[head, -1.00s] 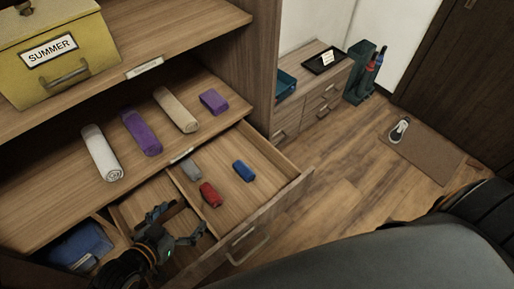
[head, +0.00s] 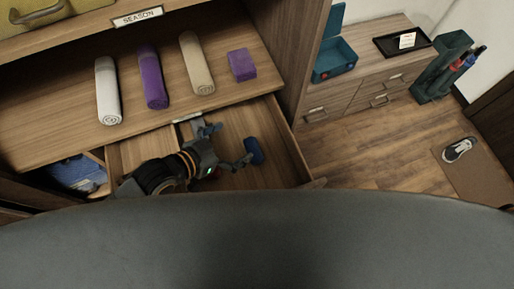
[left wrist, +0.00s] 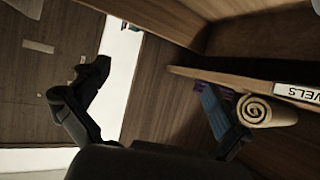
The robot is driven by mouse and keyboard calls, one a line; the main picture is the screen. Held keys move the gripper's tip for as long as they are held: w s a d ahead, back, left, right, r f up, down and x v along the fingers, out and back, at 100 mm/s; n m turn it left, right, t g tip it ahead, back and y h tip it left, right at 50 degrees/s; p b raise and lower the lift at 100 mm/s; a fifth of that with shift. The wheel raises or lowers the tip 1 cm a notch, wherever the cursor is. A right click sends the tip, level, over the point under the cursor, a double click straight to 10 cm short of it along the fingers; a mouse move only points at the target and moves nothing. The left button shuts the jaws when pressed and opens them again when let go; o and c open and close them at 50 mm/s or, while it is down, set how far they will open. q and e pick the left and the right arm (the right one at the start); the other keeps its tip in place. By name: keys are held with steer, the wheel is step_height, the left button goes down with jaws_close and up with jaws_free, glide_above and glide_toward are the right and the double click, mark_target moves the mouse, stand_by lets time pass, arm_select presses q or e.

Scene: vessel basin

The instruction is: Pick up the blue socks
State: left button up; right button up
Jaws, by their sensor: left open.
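The blue socks (head: 254,151) are a small dark blue roll lying in the right part of the open drawer in the head view. My left gripper (head: 228,146) is open over the drawer, just left of the socks. One finger lies close to the socks' left side; I cannot tell whether it touches them. In the left wrist view the gripper (left wrist: 155,105) is spread wide with nothing between its fingers. I cannot pick out the socks for certain there.
Above the drawer, a shelf (head: 60,145) holds a white towel (head: 108,90), a purple towel (head: 152,78), a beige towel (head: 196,64) and a purple folded cloth (head: 242,65). A low cabinet (head: 340,105) with a teal box (head: 335,60) stands right.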

arm_select(q)
steer(key=f, duration=0.2)
steer(key=b, duration=0.5)
glide_toward(252, 150)
steer(key=w+f, duration=0.1)
steer(key=d+f, duration=0.1)
steer(key=w+d+f, duration=0.1)
steer(key=shift+w+d+f, duration=0.25)
steer(key=shift+w+f, duration=0.05)
steer(key=shift+f, duration=0.1)
steer(key=x, duration=0.6)
steer(key=shift+w+d+f, duration=0.15)
steer(key=shift+w+d, duration=0.05)
arm_select(e)
step_height(252, 150, down, 5)
steer(key=shift+f, duration=0.2)
arm_select(q)
steer(key=shift+c, duration=0.4)
steer(key=c, duration=0.6)
